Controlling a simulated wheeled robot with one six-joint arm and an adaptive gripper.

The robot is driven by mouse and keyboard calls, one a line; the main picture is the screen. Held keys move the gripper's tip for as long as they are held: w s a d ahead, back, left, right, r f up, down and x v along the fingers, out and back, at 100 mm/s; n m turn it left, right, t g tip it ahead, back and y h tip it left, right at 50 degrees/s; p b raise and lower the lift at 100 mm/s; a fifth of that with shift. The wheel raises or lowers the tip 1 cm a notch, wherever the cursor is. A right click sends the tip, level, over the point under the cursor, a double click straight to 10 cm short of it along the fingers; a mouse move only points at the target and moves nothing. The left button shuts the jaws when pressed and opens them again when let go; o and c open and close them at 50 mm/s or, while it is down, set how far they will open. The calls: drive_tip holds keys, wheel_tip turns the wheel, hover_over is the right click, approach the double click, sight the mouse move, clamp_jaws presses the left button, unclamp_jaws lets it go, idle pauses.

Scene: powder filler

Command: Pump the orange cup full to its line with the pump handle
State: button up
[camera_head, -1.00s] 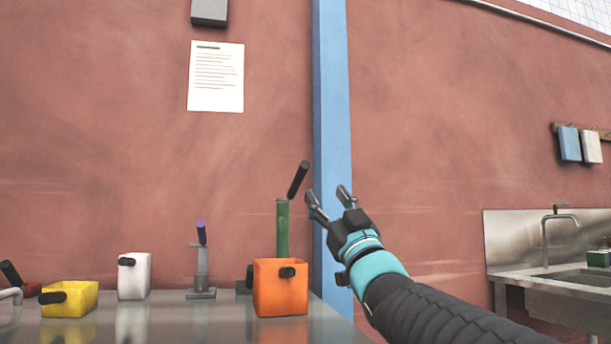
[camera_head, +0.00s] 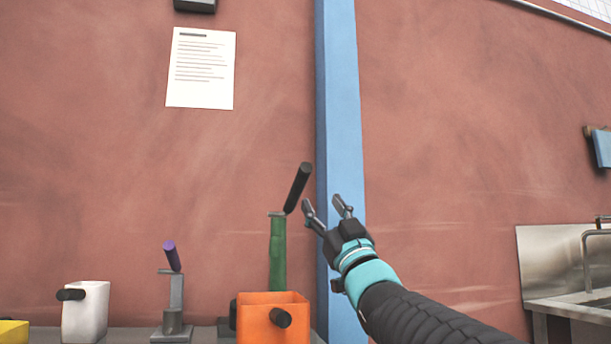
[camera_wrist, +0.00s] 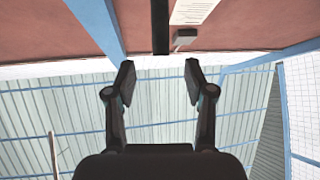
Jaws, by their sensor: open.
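The orange cup (camera_head: 256,325) stands on the metal counter in the head view, its dark knob handle toward me. Behind it rises a green pump (camera_head: 278,255) with a black pump handle (camera_head: 298,187) tilted up to the right. My gripper (camera_head: 328,205) is open and empty, just right of the black handle and above the cup's level; whether they touch I cannot tell. In the wrist view my open gripper (camera_wrist: 161,75) points up past the wall, and a dark bar (camera_wrist: 160,25) shows beyond the fingers at the top.
Further left are a white cup (camera_head: 86,312) and a yellow cup (camera_head: 13,333). A blue post (camera_head: 341,120) is behind my gripper. A sink (camera_head: 575,300) is at the right.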

sight(305, 179)
drive_tip(key=p+x, duration=0.3)
drive_tip(key=x, duration=0.8)
drive_tip(key=shift+w+a+r+p, duration=0.1)
drive_tip(key=shift+p, duration=0.2)
clamp_jaws()
